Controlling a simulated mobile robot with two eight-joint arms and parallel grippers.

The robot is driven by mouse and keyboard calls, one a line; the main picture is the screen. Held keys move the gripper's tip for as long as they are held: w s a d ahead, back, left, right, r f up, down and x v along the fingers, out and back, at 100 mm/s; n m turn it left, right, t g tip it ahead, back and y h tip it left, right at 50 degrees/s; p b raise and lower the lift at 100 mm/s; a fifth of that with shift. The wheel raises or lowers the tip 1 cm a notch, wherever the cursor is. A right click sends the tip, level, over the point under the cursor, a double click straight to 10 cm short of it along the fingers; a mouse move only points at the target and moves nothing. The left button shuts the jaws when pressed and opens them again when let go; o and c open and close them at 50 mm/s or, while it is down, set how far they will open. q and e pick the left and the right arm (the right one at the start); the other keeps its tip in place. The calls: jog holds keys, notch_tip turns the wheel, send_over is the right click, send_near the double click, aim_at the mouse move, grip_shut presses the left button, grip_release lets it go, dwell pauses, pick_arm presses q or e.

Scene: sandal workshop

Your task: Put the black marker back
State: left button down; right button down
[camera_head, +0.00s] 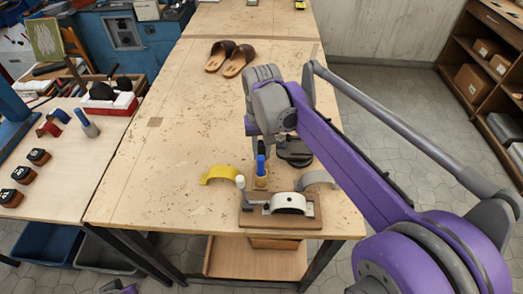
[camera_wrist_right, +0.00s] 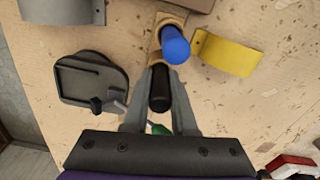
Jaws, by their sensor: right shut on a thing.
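My right gripper (camera_wrist_right: 159,78) is shut on the black marker (camera_wrist_right: 160,95), which lies between its two fingers in the right wrist view. A small wooden holder (camera_head: 261,183) stands on the table just below the gripper. It also shows in the wrist view (camera_wrist_right: 170,18), with the blue marker (camera_wrist_right: 175,46) upright in it. The blue marker also shows in the head view (camera_head: 261,165). The black marker is beside the blue one, close to the holder. I cannot tell whether its lower end is in the holder.
A yellow curved piece (camera_head: 219,173) lies left of the holder. A fixture with a white curved piece (camera_head: 288,203) is in front. A dark flat stand (camera_wrist_right: 92,80) and grey curved piece (camera_head: 319,179) are close by. Brown sandals (camera_head: 238,61) lie farther back. The table's left middle is clear.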

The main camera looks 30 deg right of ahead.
jog(key=shift+f, duration=0.2)
jog(key=c, duration=0.7)
grip_release()
jog(key=shift+r, duration=0.1)
jog(key=shift+r, duration=0.25)
notch_tip(320, 180, up, 12)
jog(key=shift+f+p, duration=0.15)
jog(key=shift+p, duration=0.3)
